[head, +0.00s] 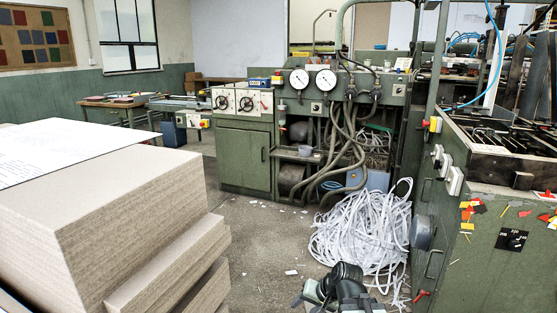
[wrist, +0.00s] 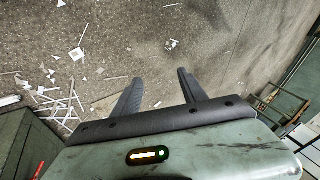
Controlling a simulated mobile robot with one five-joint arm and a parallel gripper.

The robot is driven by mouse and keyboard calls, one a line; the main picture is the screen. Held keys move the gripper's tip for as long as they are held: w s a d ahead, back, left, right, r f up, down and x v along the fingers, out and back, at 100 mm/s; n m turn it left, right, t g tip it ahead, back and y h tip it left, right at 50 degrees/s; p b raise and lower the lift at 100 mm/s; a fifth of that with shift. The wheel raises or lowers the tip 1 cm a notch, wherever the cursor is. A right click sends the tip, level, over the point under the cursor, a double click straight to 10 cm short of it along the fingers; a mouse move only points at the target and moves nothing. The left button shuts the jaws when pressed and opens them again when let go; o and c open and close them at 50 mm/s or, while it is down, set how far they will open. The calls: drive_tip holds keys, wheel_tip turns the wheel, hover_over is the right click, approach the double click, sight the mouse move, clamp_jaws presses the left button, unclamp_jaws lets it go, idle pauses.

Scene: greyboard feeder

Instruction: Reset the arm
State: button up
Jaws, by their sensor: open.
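My gripper (wrist: 159,76) shows in the wrist view with its two dark fingers spread apart. Nothing is between the fingers, and bare concrete floor with scraps lies beyond them. In the head view, part of my arm (head: 345,285) shows folded low at the bottom edge, in front of the pile of paper strips. I cannot make out the fingers clearly there.
A tall stack of greyboard (head: 130,225) with a white sheet (head: 60,150) on top fills the left. A green machine (head: 500,240) stands at the right, and a green cabinet (head: 245,157) behind. White paper strips (head: 360,235) heap on the floor. Floor (head: 260,235) between is mostly clear.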

drive_tip(key=s+d+f+n+g+h, duration=0.25)
drive_tip(key=s+d+g+h, duration=0.2)
drive_tip(key=s+d, duration=0.4)
wheel_tip(320, 180, up, 35)
drive_tip(key=p, duration=3.6)
drive_tip(key=shift+r, duration=0.2)
drive_tip(key=shift+a, duration=0.1)
